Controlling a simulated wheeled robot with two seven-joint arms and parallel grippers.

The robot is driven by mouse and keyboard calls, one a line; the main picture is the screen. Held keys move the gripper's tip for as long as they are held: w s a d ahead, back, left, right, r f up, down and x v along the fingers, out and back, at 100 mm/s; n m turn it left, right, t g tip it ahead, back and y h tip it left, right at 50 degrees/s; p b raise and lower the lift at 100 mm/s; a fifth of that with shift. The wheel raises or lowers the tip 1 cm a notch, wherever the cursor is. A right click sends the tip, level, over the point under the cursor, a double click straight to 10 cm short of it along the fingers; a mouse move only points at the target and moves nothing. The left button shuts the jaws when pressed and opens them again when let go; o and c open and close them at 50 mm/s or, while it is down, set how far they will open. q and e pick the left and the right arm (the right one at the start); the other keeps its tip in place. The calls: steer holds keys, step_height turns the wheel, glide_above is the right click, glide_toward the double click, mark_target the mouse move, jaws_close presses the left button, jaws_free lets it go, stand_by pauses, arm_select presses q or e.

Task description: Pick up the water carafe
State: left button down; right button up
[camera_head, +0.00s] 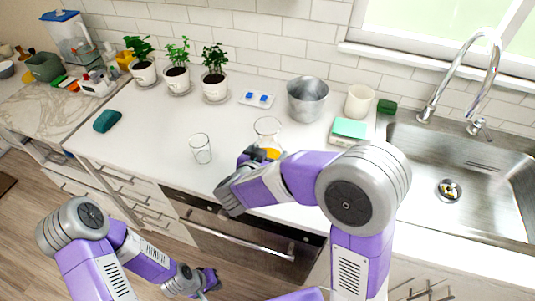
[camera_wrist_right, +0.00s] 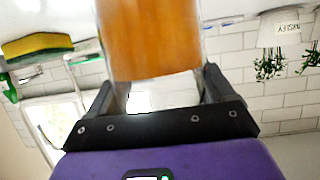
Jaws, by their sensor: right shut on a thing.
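The water carafe (camera_head: 267,127) is clear glass with an orange-brown band, standing near the front of the white counter, partly hidden by my right arm. My right gripper (camera_head: 258,157) is at its band. In the right wrist view the band of the carafe (camera_wrist_right: 150,38) sits between the two fingers of my right gripper (camera_wrist_right: 158,90), which is shut on it. My left gripper (camera_head: 208,284) is low in front of the counter, away from the carafe; its finger opening is too small to tell.
An empty glass (camera_head: 200,149) stands left of the carafe. Behind are a metal pot (camera_head: 307,99), a white cup (camera_head: 359,101) and a blue tablet tray (camera_head: 257,100). Potted plants line the wall.

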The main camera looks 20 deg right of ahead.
mark_target(271, 124)
steer(key=shift+r, duration=0.3)
steer(key=shift+r+p, duration=2.15)
steer(key=shift+r, duration=2.65)
